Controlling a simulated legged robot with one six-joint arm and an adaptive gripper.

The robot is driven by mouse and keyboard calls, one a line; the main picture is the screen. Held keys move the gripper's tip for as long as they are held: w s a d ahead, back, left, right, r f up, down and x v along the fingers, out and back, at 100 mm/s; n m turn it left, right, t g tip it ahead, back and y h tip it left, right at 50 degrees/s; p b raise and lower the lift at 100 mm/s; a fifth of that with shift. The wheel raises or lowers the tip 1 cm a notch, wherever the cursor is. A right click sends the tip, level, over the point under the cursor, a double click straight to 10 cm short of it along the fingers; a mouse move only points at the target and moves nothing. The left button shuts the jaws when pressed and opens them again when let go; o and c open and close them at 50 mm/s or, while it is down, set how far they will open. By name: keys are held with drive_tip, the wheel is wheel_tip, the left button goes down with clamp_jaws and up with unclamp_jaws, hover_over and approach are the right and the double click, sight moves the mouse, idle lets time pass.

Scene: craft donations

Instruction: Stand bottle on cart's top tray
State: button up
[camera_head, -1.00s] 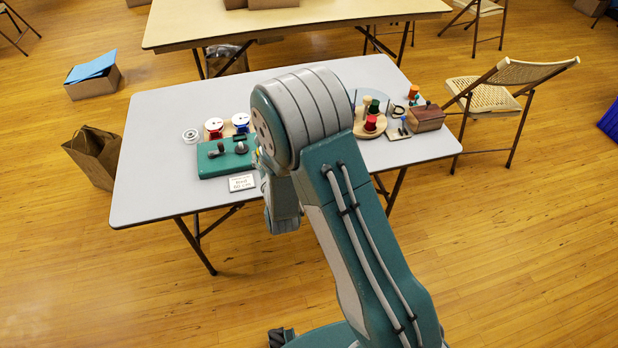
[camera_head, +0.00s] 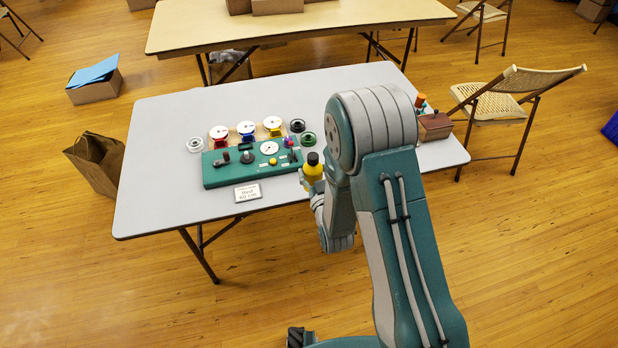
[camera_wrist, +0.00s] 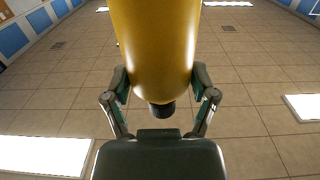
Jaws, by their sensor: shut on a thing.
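The yellow bottle (camera_head: 313,172) with a black cap is held by my gripper just past the near edge of the grey table. It looks roughly upright, cap up, in the head view. In the wrist view the bottle (camera_wrist: 155,40) fills the upper middle, with its dark cap towards the picture's bottom. My gripper (camera_wrist: 160,82) is shut on its body, one finger on each side. In the head view my wrist and arm hide most of the gripper. No cart shows in either view.
The grey table (camera_head: 160,130) bears a green panel (camera_head: 225,173) with knobs and a dial, several reels, a small sign (camera_head: 248,193) and a brown wooden box (camera_head: 434,126). A paper bag (camera_head: 97,160) stands at left, a folding chair (camera_head: 500,100) at right. My arm hides the table's right part.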

drive_tip(key=w+f, duration=0.2)
drive_tip(key=f, duration=0.1)
drive_tip(key=w+a+f, duration=0.1)
drive_tip(key=w+f, duration=0.1)
drive_tip(key=f, duration=0.1)
drive_tip(key=w+a+f, duration=0.1)
drive_tip(key=w+f, duration=0.1)
drive_tip(key=f, duration=0.1)
drive_tip(key=shift+w+f, duration=0.15)
drive_tip(key=shift+f, duration=0.25)
drive_tip(key=shift+d, duration=0.1)
drive_tip(key=o, duration=1.2)
drive_tip(key=v, duration=1.2)
drive_tip(key=shift+r, duration=0.1)
